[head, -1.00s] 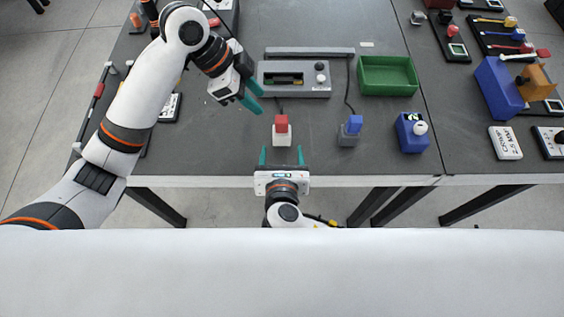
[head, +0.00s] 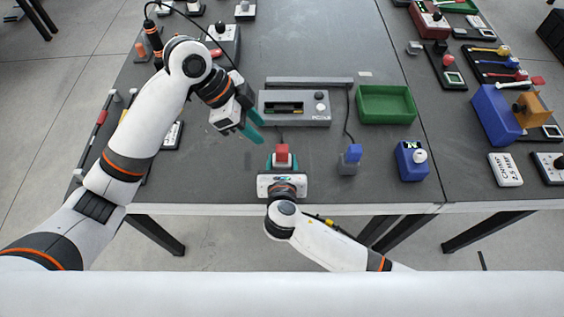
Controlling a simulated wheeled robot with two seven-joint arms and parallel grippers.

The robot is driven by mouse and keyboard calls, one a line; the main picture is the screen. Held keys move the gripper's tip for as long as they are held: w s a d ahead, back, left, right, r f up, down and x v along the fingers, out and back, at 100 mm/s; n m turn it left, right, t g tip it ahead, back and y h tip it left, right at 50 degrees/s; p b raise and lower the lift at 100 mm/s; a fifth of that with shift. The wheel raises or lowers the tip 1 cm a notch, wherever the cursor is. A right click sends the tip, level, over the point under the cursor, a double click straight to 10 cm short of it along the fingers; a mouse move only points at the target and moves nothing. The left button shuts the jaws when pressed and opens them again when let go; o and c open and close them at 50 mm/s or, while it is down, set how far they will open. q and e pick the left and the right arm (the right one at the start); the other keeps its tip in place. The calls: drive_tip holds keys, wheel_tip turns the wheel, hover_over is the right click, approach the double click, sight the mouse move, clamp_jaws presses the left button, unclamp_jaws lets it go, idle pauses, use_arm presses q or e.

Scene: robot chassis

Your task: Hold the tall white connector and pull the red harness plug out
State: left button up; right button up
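The red harness plug (head: 282,151) sits on top of the tall white connector, near the table's front edge. The connector's lower part is hidden behind my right gripper. My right gripper (head: 282,162) reaches in from the front, with its teal fingers on both sides of the connector, close against it; they look shut on it. A dark cable runs from behind the plug to the grey device box (head: 295,119). My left gripper (head: 254,125) is open and empty, above and left of the plug, beside the device box.
A blue plug (head: 354,150) on a grey connector (head: 347,168) and a blue block with a white knob (head: 411,162) stand to the right. A green tray (head: 386,116) lies behind them. A grey bar (head: 309,82) lies behind the device box.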

drive_tip(key=c, duration=0.5)
use_arm(q)
drive_tip(key=shift+o, duration=1.4)
use_arm(e)
drive_tip(key=shift+c, duration=0.3)
use_arm(q)
drive_tip(key=n+y, duration=0.2)
drive_tip(key=n, duration=0.6)
hover_over(282, 145)
drive_tip(key=a, duration=0.1)
drive_tip(key=shift+s+f+g, duration=0.2)
drive_tip(key=shift+s+g, duration=0.1)
drive_tip(key=shift+s, duration=0.15)
drive_tip(key=n, duration=0.1)
drive_tip(key=n+y, duration=0.1)
drive_tip(key=n, duration=0.1)
drive_tip(key=d+n+y, duration=0.1)
drive_tip(key=shift+f+n, duration=0.35)
drive_tip(key=shift+n, duration=0.05)
drive_tip(key=n, duration=0.1)
drive_tip(key=n+y, duration=0.1)
drive_tip(key=shift+w+f+n, duration=0.2)
drive_tip(key=shift+w+n, duration=0.05)
drive_tip(key=shift+n, duration=0.15)
drive_tip(key=shift+w+f+n+y, duration=0.15)
drive_tip(key=shift+n+y, duration=0.25)
drive_tip(key=shift+n, duration=0.8)
